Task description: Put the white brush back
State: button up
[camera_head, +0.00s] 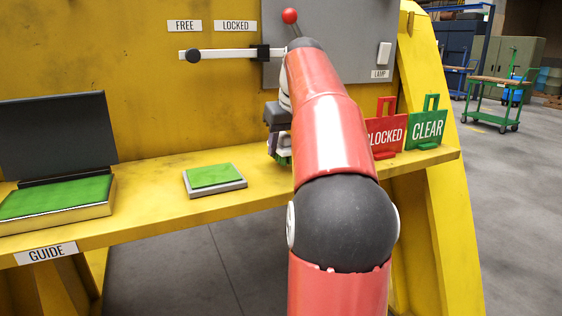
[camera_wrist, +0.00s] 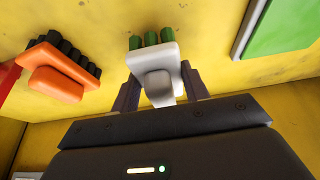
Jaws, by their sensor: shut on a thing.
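The white brush (camera_wrist: 155,62) has a pale body and green bristles. My gripper (camera_wrist: 158,80) is shut on it, with one dark finger on each side of its handle. In the head view my gripper (camera_head: 279,137) is low over the yellow shelf, and a small part of the brush (camera_head: 284,159) shows beneath it. I cannot tell whether the bristles touch the shelf. An orange brush (camera_wrist: 58,84) with black bristles lies left of the white one in the wrist view; my arm hides it in the head view.
A green pad on a grey plate (camera_head: 215,177) lies on the yellow shelf (camera_head: 150,195). Red and green signs (camera_head: 428,128) stand at the right. A white lever (camera_head: 222,54) sticks out above the shelf.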

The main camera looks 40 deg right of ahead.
notch_tip(320, 180, down, 2)
jog(key=shift+f+b, duration=0.25)
jog(key=shift+b, duration=0.5)
jog(key=shift+r, duration=0.15)
jog(key=o, duration=1.1)
jog(key=p+v, duration=0.4)
jog(key=v, duration=0.8)
